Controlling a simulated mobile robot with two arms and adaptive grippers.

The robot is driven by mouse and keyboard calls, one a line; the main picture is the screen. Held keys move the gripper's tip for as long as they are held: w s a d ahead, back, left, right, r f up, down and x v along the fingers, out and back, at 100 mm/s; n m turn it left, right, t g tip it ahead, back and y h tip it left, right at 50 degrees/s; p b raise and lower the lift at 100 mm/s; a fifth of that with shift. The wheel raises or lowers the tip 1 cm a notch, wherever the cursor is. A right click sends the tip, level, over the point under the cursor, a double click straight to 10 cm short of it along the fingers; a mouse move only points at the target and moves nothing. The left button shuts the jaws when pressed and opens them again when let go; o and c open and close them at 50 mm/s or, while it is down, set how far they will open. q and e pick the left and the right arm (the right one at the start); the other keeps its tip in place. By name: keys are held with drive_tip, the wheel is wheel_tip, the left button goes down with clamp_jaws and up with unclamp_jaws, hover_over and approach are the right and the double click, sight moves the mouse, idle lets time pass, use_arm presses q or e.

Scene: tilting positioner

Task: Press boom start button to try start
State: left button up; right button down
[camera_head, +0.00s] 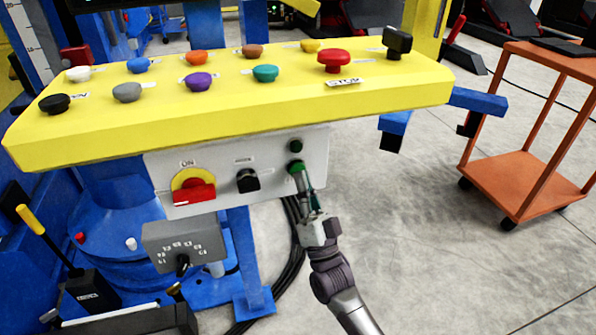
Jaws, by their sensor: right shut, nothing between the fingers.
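A yellow console (150,125) carries several coloured mushroom buttons and a large red stop button (333,60). Below it hangs a grey control box (225,160). On the box's right side are a dark green button (296,146) and a brighter green button (295,166) under it. Labels there are too small to read, so I cannot tell which is the boom start button. My right gripper (301,178) is shut and empty, its fingertips at the lower green button and partly covering it. I cannot tell whether they touch or press it. My left gripper is out of view.
The box also has a red-and-yellow rotary switch (193,187) and a black selector (247,180). A smaller grey box (184,244) is lower left. Black cables (291,255) hang beside my right arm. An orange cart (520,185) stands right, with clear floor between.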

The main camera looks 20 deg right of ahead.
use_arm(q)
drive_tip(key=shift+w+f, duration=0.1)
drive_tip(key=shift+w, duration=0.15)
use_arm(e)
drive_tip(key=shift+w, duration=0.45)
idle(0.3)
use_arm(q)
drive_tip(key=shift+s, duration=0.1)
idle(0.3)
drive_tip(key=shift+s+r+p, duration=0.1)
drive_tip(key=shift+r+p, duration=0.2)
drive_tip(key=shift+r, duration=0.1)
use_arm(e)
drive_tip(key=shift+s, duration=0.9)
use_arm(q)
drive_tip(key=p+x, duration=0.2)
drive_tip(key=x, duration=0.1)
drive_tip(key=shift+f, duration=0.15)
use_arm(e)
drive_tip(key=s, duration=0.5)
drive_tip(key=shift+d, duration=0.1)
